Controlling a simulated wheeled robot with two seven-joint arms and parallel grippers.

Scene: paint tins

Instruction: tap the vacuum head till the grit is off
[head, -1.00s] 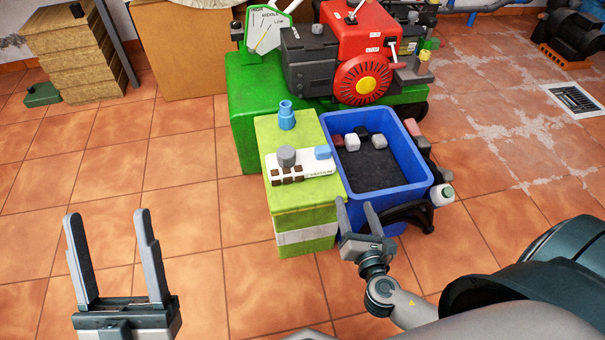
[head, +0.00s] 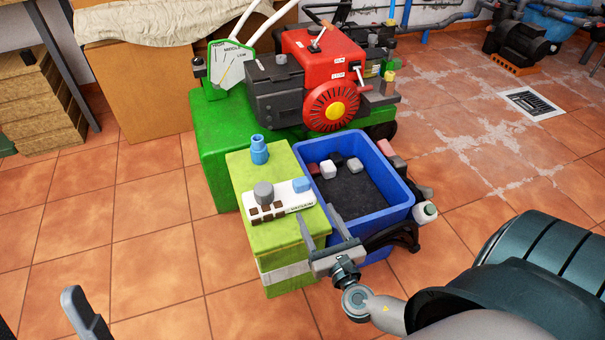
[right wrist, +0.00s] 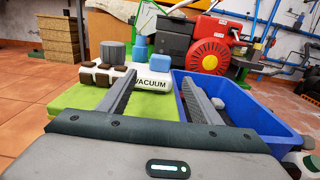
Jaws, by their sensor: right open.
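The vacuum head (head: 296,207) is a white block lettered VACUUM, with dark brown squares, a grey knob and a blue block. It lies on the lime-green box (head: 240,180) and also shows in the right wrist view (right wrist: 158,85). Any grit on it is too small to tell. My right gripper (head: 322,226) is open and empty by the box's front right corner, near the blue bin. In the right wrist view its fingers point towards the vacuum head and the bin. My left gripper (head: 38,305) is open, cut off at the lower left.
The blue bin (head: 374,220) stands right of the box, with a dark bed and several small blocks inside. A blue fitting (head: 259,150) stands on the box's far corner. A red engine (head: 325,70) and green base (head: 210,150) are behind. Floor at left is clear.

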